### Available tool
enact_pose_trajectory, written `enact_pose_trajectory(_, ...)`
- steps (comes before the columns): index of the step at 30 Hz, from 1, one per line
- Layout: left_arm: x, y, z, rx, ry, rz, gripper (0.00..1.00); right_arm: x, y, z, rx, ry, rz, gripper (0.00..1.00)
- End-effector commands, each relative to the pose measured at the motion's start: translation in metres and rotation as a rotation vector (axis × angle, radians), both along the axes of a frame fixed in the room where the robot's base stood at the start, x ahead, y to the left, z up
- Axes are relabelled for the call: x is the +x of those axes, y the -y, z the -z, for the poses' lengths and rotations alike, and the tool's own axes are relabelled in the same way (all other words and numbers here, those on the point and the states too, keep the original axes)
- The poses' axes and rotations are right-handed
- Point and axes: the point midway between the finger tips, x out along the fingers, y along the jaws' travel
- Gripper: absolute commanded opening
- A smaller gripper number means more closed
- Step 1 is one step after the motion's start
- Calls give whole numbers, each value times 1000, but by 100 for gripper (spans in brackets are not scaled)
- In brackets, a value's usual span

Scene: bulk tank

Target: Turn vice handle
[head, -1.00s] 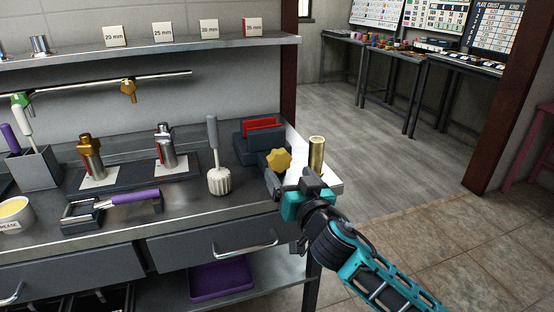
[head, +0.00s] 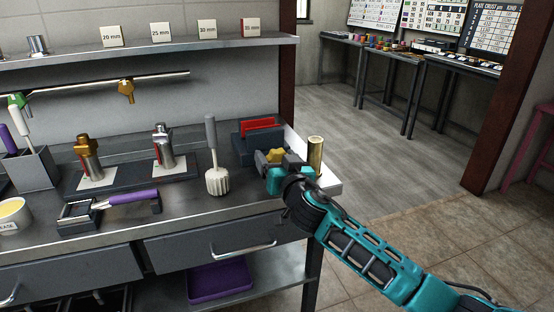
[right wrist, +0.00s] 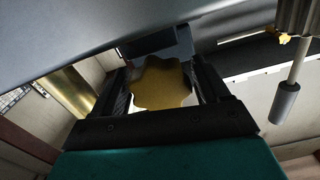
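The vice (head: 252,150) is a dark block with red jaw faces at the right end of the bench. Its handle is a yellow lobed knob (head: 275,155) on the front. My right gripper (head: 274,160) is at the knob, with one finger on each side of it. In the right wrist view the knob (right wrist: 163,84) sits between the two fingers (right wrist: 160,88). The fingers stand apart around it, and I see no clear grip on it. My left gripper is not in view.
A brass cylinder (head: 315,155) stands close to the right of my right gripper. A white ribbed brush-like tool (head: 217,181) with a grey handle stands left of the vice. A purple-handled tool (head: 133,196) lies further left. The floor right of the bench is clear.

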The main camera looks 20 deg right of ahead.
Motion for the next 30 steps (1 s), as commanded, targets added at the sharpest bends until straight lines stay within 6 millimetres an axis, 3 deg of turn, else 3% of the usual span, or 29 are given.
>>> enact_pose_trajectory(14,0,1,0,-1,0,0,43,0,0,0,0,0,0,29)
enact_pose_trajectory(20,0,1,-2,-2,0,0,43,0,0,0,-41,0,1,28)
enact_pose_trajectory(30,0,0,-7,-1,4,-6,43,0,0,-1,-310,11,0,28)
